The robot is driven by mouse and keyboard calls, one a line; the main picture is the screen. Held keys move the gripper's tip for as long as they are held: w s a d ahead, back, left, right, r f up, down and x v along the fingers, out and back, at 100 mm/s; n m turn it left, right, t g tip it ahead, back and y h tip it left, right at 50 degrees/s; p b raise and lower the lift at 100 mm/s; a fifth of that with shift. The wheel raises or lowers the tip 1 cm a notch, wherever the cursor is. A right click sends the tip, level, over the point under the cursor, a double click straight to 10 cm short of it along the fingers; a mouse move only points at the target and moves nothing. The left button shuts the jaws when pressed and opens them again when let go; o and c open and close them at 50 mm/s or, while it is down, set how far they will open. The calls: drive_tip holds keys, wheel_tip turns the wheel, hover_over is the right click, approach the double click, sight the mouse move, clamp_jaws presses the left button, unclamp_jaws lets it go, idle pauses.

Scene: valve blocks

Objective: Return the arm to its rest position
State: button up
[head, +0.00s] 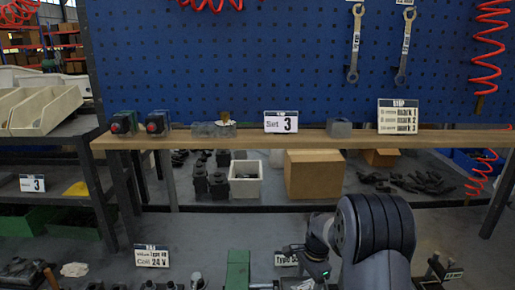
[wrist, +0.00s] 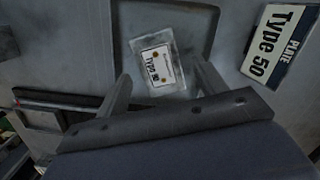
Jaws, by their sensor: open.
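My arm (head: 375,235) stands in the lower right of the head view, bent over the front work surface. My gripper (wrist: 163,73) shows in the wrist view with its two fingers apart. A small light plate (wrist: 158,63) with a white label lies in a shallow recess just beyond the fingertips, seen between them. No contact between the fingers and the plate is visible. In the head view my arm hides part of the surface behind it, and the fingertips are not clear there.
A "Plate Type 50" sign (wrist: 279,40) stands at the upper right of the wrist view. A wooden shelf (head: 255,139) holds dark valve parts, grey blocks and a "Set 3" sign (head: 288,122). A green block (head: 238,270) is left of my arm. Wrenches (head: 354,45) hang on the blue pegboard.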

sight(306, 288)
drive_tip(key=f, duration=0.3)
drive_tip(key=shift+s+a+f, duration=0.1)
drive_tip(key=shift+a+f, duration=0.1)
drive_tip(key=shift+f, duration=0.05)
drive_tip(key=shift+r, duration=1.9)
